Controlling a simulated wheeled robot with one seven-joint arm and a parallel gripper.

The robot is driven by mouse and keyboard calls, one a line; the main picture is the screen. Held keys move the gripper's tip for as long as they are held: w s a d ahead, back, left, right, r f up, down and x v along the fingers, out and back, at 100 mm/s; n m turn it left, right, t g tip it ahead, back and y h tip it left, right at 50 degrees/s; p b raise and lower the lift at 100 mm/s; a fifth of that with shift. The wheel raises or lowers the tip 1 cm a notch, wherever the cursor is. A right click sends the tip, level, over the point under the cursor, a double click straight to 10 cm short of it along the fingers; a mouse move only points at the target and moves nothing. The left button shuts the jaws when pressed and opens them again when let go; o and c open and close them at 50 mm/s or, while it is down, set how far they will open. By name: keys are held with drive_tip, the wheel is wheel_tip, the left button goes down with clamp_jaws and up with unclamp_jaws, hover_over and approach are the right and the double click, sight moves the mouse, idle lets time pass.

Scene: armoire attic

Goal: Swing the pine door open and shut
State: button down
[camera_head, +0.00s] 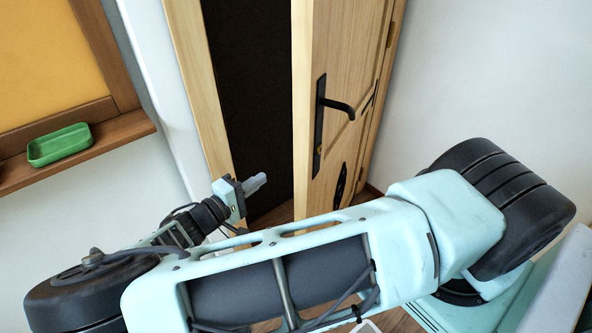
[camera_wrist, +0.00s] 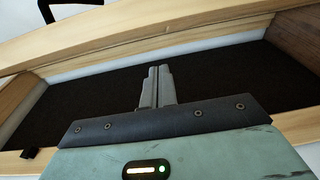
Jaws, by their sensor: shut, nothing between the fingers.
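The pine door (camera_head: 342,77) stands partly open in the head view, with a dark gap between its edge and the left post of the frame (camera_head: 195,77). Its black lever handle (camera_head: 338,106) sits on a long black plate on the door's face. My gripper (camera_head: 257,182) is at the lower part of the dark gap, left of the door and apart from the handle. In the wrist view my gripper (camera_wrist: 157,76) is shut and empty, with its two grey fingers together in front of the dark opening (camera_wrist: 215,75). My arm hides the door's bottom.
A green tray (camera_head: 60,145) sits on the wooden ledge (camera_head: 85,158) of an orange panel (camera_head: 45,60) at the left. A white wall (camera_head: 490,85) stands right of the door. Some wooden floor (camera_head: 275,213) shows below the gap.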

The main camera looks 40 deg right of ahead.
sight(296, 165)
drive_tip(key=shift+s+d+p, duration=0.15)
drive_tip(key=shift+d+p, duration=0.55)
drive_tip(key=shift+d, duration=1.15)
drive_tip(key=shift+s+d+p, duration=0.2)
drive_tip(key=shift+d+p, duration=0.55)
drive_tip(key=shift+d, duration=1.1)
drive_tip(key=shift+s+d+p, duration=0.15)
drive_tip(key=shift+d+p, duration=0.55)
drive_tip(key=shift+d, duration=1.15)
drive_tip(key=shift+s, duration=0.1)
